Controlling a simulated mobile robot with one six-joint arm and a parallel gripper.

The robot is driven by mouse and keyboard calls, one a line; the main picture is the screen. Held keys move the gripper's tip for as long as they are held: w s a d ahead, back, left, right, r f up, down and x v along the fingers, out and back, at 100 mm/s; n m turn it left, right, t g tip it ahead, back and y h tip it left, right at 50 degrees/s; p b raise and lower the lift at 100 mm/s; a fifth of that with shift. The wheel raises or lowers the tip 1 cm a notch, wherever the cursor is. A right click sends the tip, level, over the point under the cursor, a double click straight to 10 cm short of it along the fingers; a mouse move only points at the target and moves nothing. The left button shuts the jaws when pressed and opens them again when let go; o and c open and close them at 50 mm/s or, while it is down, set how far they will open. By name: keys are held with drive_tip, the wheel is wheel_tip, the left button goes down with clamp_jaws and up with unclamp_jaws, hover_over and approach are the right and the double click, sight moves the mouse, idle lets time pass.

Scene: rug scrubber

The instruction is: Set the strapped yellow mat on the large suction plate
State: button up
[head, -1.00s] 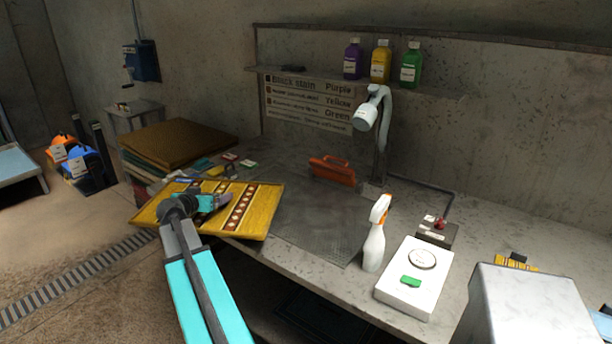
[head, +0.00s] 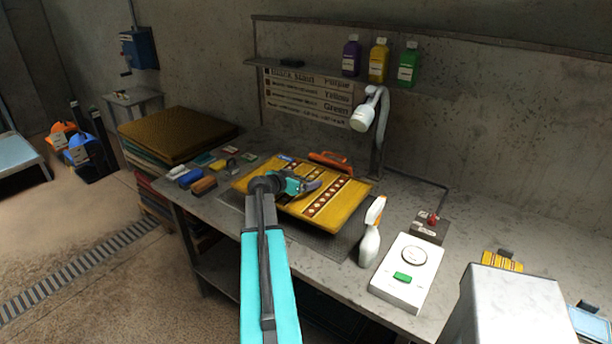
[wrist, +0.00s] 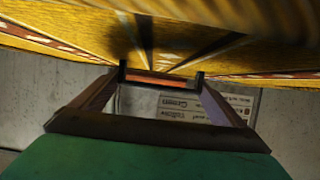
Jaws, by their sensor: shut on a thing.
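The yellow mat (head: 342,200), patterned with brown and cream bands, is over the dark perforated plate (head: 345,246) on the workbench. The plate's front and left edges show; the mat hides the rest. I cannot tell whether the mat touches the plate or hangs just above it. My gripper (head: 300,188) is at the mat's upper face, left of its middle. In the wrist view my gripper (wrist: 161,76) is shut on a strap at the mat, and the yellow mat (wrist: 240,50) fills the top with dark strap bands crossing it.
An orange-handled tool (head: 330,160) is close behind the mat. A spray bottle (head: 370,235) stands right of the plate, beside a white device (head: 405,285). A lamp (head: 365,112) rises behind. Several brushes and blocks (head: 203,185) lie left. A mat stack (head: 175,132) stands further left.

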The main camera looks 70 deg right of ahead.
drive_tip(key=shift+s+d, duration=0.3)
drive_tip(key=shift+s, duration=0.45)
drive_tip(key=shift+f, duration=0.2)
drive_tip(key=shift+f, duration=2.6)
drive_tip(key=shift+f+b, duration=0.6)
drive_tip(key=shift+b, duration=0.3)
drive_tip(key=o, duration=1.1)
drive_tip(key=shift+a, duration=0.1)
